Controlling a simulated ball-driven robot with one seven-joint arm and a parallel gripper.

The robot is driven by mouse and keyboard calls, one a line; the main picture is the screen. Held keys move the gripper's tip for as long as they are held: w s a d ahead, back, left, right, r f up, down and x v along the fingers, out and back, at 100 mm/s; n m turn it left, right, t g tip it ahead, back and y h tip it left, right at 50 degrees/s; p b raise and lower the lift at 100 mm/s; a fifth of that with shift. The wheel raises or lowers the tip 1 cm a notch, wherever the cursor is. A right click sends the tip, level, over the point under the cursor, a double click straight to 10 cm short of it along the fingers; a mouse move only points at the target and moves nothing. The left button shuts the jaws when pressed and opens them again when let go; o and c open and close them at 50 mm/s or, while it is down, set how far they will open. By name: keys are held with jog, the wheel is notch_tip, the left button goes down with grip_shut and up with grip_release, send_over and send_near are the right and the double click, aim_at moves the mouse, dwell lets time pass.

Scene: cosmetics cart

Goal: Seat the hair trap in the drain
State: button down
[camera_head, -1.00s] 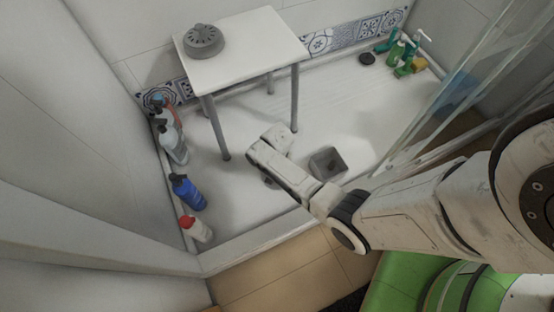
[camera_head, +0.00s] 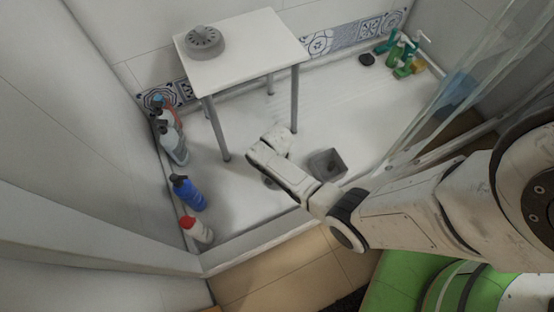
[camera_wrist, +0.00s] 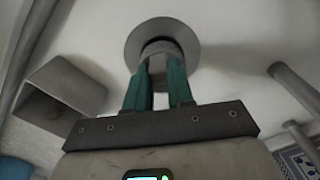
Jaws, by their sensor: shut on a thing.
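In the wrist view the two teal fingers of my gripper (camera_wrist: 161,82) point at the shower floor and are shut on a small grey piece, the hair trap (camera_wrist: 158,68), partly hidden between them. A round grey rim, seemingly the drain (camera_wrist: 134,42), surrounds the fingertips in this view. I cannot tell how deep the trap sits or whether it touches the rim. In the head view my wrist hides the fingers and the trap; a small part of the dark round drain (camera_head: 269,183) shows below the wrist.
A white stool (camera_head: 240,60) with a grey slotted round cover (camera_head: 204,40) stands behind my wrist. A grey square bin (camera_head: 327,163) is close on the right. Bottles, including a blue one (camera_head: 188,193), line the left edge; green bottles (camera_head: 404,58) and a glass panel (camera_head: 440,100) are right.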

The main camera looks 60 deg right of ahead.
jog(key=shift+f+b, duration=2.45)
jog(key=shift+f, duration=0.55)
jog(key=c, duration=0.9)
grip_release()
notch_tip(320, 180, up, 11)
jog(key=p, duration=0.7)
jog(key=s+a+r+n, duration=0.3)
jog(key=s+r+n, duration=0.1)
jog(key=r, duration=0.3)
jog(key=s+a+r+n+t, duration=0.1)
jog(key=s+a+r+n, duration=0.25)
jog(key=r, duration=0.35)
jog(key=s+a+r+n, duration=0.3)
jog(key=s+r+n, duration=0.2)
jog(key=r, duration=0.1)
notch_tip(320, 180, up, 32)
jog(key=p, duration=3.1)
jog(key=shift+s, duration=0.2)
